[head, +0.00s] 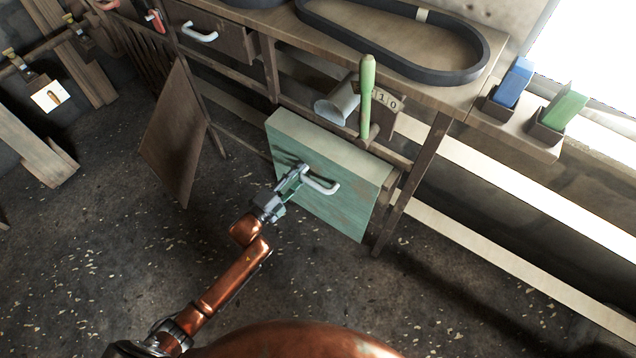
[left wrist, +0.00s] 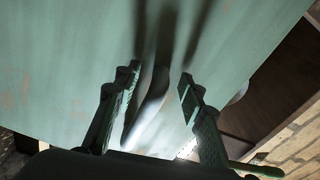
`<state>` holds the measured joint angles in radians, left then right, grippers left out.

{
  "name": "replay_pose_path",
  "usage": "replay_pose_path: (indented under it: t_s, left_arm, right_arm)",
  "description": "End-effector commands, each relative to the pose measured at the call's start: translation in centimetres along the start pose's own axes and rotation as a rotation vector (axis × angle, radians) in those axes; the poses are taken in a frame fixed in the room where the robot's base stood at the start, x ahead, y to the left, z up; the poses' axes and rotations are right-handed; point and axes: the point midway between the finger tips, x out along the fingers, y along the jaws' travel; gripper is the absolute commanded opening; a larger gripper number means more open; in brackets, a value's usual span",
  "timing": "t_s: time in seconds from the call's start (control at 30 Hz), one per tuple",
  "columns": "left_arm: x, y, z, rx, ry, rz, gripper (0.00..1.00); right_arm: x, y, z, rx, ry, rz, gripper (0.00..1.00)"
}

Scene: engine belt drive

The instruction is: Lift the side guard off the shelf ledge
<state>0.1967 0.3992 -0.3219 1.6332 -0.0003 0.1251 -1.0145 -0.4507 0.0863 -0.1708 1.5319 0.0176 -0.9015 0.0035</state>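The side guard (head: 340,203) is a green box-like panel with a white bar handle (head: 327,188) on its front face. It stands upright at the bench's lower front, on the shelf ledge. My left gripper (head: 301,172) is at the left end of the handle. In the left wrist view, the gripper's two fingers (left wrist: 158,76) are spread apart before the green face of the guard (left wrist: 60,65). A pale and dark curved bar, apparently the handle (left wrist: 148,110), shows between them; I cannot tell if they touch it. My right gripper is not in view.
The wooden bench (head: 450,95) carries a black belt (head: 478,70) on top. A brown board (head: 175,135) leans at left. The floor in front is clear.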

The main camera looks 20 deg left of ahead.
Motion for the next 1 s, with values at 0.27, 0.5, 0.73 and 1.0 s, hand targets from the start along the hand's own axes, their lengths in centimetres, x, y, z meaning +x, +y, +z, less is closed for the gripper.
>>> replay_pose_path:
  t_s: [0.27,0.5,0.73,1.0]
  left_arm:
    - [0.26,-0.03,0.01,-0.001,0.000,0.000,0.37]
    - [0.26,0.00,0.00,-0.001,0.000,0.001,0.21]
    - [0.25,0.01,0.01,-0.001,0.000,0.001,0.05]
    - [0.26,0.05,0.01,-0.001,0.000,0.002,0.00]
  right_arm:
    - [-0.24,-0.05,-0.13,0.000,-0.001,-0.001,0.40]
    - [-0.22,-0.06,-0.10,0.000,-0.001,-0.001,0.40]
    - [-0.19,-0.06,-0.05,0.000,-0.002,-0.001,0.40]
    - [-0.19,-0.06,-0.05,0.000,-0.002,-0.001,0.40]
